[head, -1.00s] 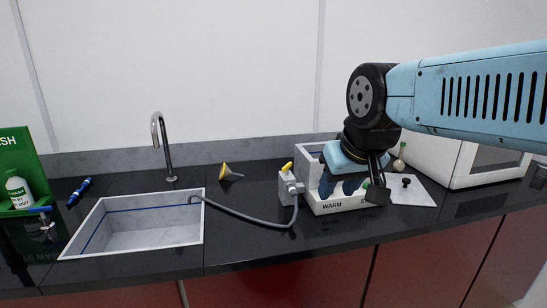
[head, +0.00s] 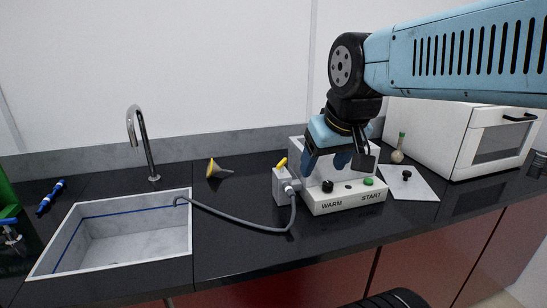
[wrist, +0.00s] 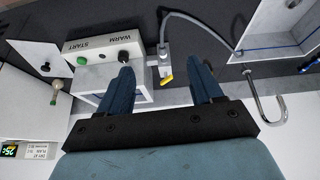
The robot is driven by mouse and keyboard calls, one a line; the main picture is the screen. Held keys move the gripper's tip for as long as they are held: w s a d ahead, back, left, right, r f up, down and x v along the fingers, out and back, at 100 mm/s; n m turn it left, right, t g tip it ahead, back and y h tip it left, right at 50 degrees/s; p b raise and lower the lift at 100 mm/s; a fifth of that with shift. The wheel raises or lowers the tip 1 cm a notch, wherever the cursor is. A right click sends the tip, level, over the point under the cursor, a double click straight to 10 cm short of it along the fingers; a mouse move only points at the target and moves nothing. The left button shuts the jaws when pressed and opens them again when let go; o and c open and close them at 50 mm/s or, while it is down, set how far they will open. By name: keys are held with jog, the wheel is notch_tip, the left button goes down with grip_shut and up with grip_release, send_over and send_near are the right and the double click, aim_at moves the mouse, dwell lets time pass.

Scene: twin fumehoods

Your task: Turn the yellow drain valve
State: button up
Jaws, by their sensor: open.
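The yellow drain valve handle (head: 281,163) sits on top of a grey block (head: 284,186) at the left side of the white WARM/START box (head: 343,198). A grey hose (head: 240,215) runs from this block into the sink. My gripper (head: 335,163) is open and empty, above the box and to the right of the valve. In the wrist view, the yellow handle (wrist: 166,79) shows between the two dark blue fingers of my gripper (wrist: 162,78), closer to the right finger. The handle appears apart from both fingers.
The sink (head: 125,240) and curved tap (head: 140,140) are on the left. A yellow funnel (head: 216,169) lies behind the hose. A black knob (head: 327,186) and green button (head: 369,181) are on the box. A flask (head: 398,154) and white oven (head: 455,140) stand right.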

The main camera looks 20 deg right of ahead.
jog(key=o, duration=0.5)
jog(key=w+r+n+g, duration=0.1)
jog(key=w, duration=0.3)
jog(key=w+r+n+g, duration=0.1)
jog(key=w+n, duration=0.1)
jog(key=w, duration=0.2)
jog(key=w+r+n, duration=0.1)
jog(key=w, duration=0.4)
jog(key=shift+r+n+g, duration=0.3)
jog(key=shift+r+g, duration=0.1)
jog(key=shift+c, duration=0.2)
jog(key=n+g, duration=0.3)
jog(key=n, duration=0.2)
send_over(282, 161)
notch_tip(282, 161, down, 3)
notch_tip(282, 161, down, 13)
jog(key=shift+f, duration=0.1)
jog(key=c, duration=1)
